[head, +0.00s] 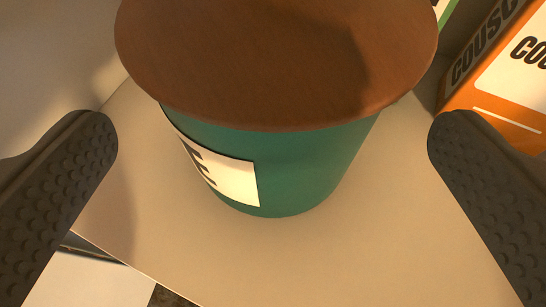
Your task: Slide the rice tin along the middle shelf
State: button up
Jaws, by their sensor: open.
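The rice tin (300,165) is a round teal tin with a wide brown lid (275,60). It stands upright on the pale shelf (390,240). Its white label (235,183) faces front left, and only the end of the word shows, with a last letter E. My gripper (272,130) is open, with one dark, studded finger to the left of the tin and one to the right. Gaps show between both fingers and the tin, and nothing is held.
An orange and white couscous box (505,90) stands at the right, behind the right finger. A bit of a green and white thing (444,10) shows beside it. A pale wall (45,60) is at the left. The shelf's edge (130,267) runs across the lower left, with a white surface (85,283) below.

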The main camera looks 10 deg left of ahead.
jog(key=shift+w+a+r, duration=0.1)
jog(key=shift+w+a, duration=0.05)
jog(key=shift+w, duration=0.9)
jog(key=shift+p+x, duration=0.6)
jog(key=shift+x, duration=1.1)
jog(key=c, duration=0.8)
